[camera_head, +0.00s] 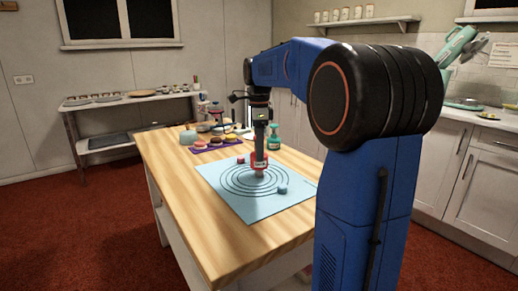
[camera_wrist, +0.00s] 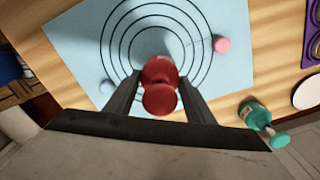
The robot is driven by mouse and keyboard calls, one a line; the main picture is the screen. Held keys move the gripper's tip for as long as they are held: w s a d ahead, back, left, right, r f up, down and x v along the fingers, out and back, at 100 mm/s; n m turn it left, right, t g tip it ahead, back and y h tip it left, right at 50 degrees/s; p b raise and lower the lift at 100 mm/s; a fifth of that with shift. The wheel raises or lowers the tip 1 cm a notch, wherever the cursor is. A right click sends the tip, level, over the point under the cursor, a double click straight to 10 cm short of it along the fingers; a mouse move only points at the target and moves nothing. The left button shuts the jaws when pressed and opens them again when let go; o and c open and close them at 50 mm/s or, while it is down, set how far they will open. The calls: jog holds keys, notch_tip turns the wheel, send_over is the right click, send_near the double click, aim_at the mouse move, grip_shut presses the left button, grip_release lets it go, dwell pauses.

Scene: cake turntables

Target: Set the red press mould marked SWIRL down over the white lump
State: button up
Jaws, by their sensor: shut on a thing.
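My gripper (camera_wrist: 160,103) is shut on a red press mould (camera_wrist: 160,72), with a finger on each side of its round red knob. In the head view the red mould (camera_head: 260,162) hangs upright over the middle of the ringed blue mat (camera_head: 222,190). Its marking is too small to read. A pale patch shows just under the mould, but I cannot tell whether it is the white lump. I cannot tell whether the mould touches anything below. A pink lump (camera_head: 240,159) and a blue lump (camera_head: 282,189) lie on the mat, apart from the mould.
A green bottle-like thing (camera_head: 274,138) stands beyond the mat, and also shows in the wrist view (camera_wrist: 255,115). A purple tray (camera_head: 214,145) with several small cakes lies behind the mat. The near wooden table top (camera_head: 200,225) is clear.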

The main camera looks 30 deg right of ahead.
jog(key=shift+f, duration=1.8)
jog(key=o, duration=1.6)
jog(key=shift+c, duration=0.2)
jog(key=shift+r, duration=3.5)
